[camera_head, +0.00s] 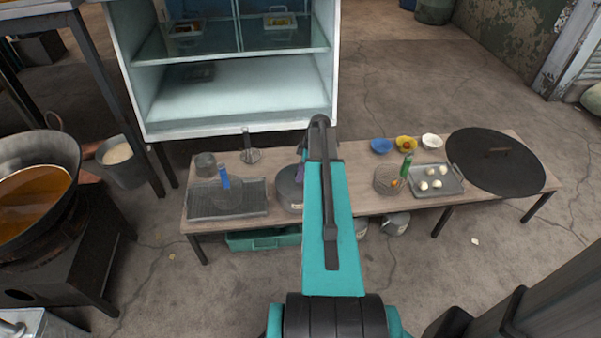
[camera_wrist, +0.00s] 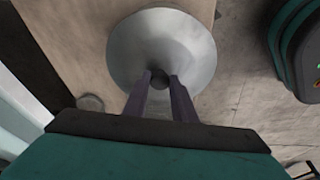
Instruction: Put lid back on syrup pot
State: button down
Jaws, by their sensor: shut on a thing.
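My gripper (camera_wrist: 158,84) is shut on the dark knob of a round, shiny grey lid (camera_wrist: 160,38) in the wrist view. The lid lies below the fingers, over the bench top near its edge. In the head view a grey round pot (camera_head: 288,188) stands on the wooden bench, partly hidden behind my arm, which reaches out to it. Only a sliver of my gripper (camera_head: 302,148) shows there. I cannot tell whether the lid rests on the pot or is held just above it.
The bench (camera_head: 362,200) also holds a dark tray (camera_head: 255,196), a wire basket (camera_head: 387,180), a tray of white balls (camera_head: 446,189), small bowls and a large black disc (camera_head: 475,165). A glass-shelved cabinet (camera_head: 235,125) stands behind. A wok of amber liquid (camera_head: 35,205) is at left.

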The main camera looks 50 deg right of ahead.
jog(key=c, duration=0.9)
grip_release()
jog(key=shift+r, duration=0.2)
jog(key=shift+r+p, duration=1.85)
jog(key=shift+r, duration=1.5)
grip_shut()
jog(key=shift+f+b, duration=1.25)
jog(key=shift+f, duration=1.35)
